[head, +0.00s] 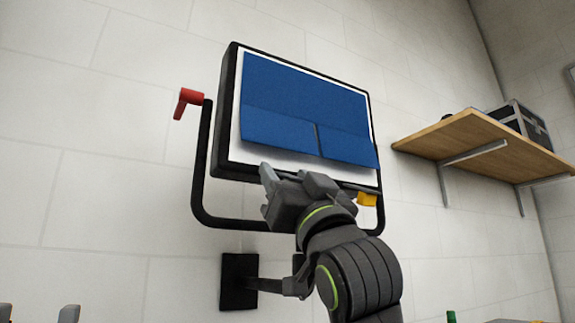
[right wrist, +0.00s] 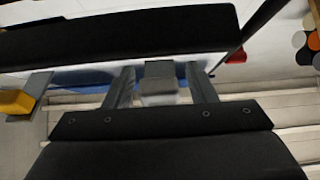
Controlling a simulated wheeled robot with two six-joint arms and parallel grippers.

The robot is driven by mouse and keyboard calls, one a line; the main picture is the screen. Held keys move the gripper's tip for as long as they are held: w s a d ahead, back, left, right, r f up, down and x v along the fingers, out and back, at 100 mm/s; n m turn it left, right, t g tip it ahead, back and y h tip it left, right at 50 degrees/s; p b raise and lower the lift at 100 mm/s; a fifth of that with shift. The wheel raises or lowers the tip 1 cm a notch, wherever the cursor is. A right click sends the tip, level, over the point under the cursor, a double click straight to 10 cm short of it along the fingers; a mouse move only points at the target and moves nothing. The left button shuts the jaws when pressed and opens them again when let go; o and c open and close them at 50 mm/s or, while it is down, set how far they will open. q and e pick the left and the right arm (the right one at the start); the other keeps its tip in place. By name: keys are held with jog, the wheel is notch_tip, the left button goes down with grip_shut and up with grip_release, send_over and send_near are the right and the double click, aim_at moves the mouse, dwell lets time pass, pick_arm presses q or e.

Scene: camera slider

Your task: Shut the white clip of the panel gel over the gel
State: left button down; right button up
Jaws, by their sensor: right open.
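The panel (head: 232,154) is mounted on the wall in a black frame, with a blue gel (head: 305,105) over its white face. The gel's lower part stands out from the face in two flaps. My right gripper (head: 283,178) is at the panel's lower edge, open. In the right wrist view its fingers (right wrist: 161,84) stand on either side of a grey block with a pale end (right wrist: 162,99), which seems to be the white clip; contact is unclear. In the head view my gripper hides this clip. Two fingertips of my left gripper (head: 37,313) show at bottom left, apart.
A yellow clip (head: 367,199) sits at the panel's lower right; it also shows in the right wrist view (right wrist: 15,102). A black yoke (head: 201,170) with a red handle (head: 190,98) surrounds the panel. A wooden shelf (head: 470,140) with a case (head: 522,122) is at right.

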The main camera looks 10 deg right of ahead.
jog(key=shift+w+r, duration=0.15)
jog(key=shift+w, duration=0.05)
jog(key=c, duration=1)
jog(key=shift+r+g, duration=0.1)
jog(key=shift+g, duration=0.2)
jog(key=shift+s+r+g+h+p, duration=0.2)
jog(key=shift+r+g+h+p, duration=0.2)
jog(key=shift+g+p, duration=0.5)
jog(key=shift+r+g+h+p, duration=0.25)
jog(key=shift+g+h, duration=0.2)
jog(key=shift+g, duration=0.5)
jog(key=shift+r+g+h+p, duration=0.1)
jog(key=shift+g+h+p, duration=0.3)
jog(key=shift+g, duration=0.55)
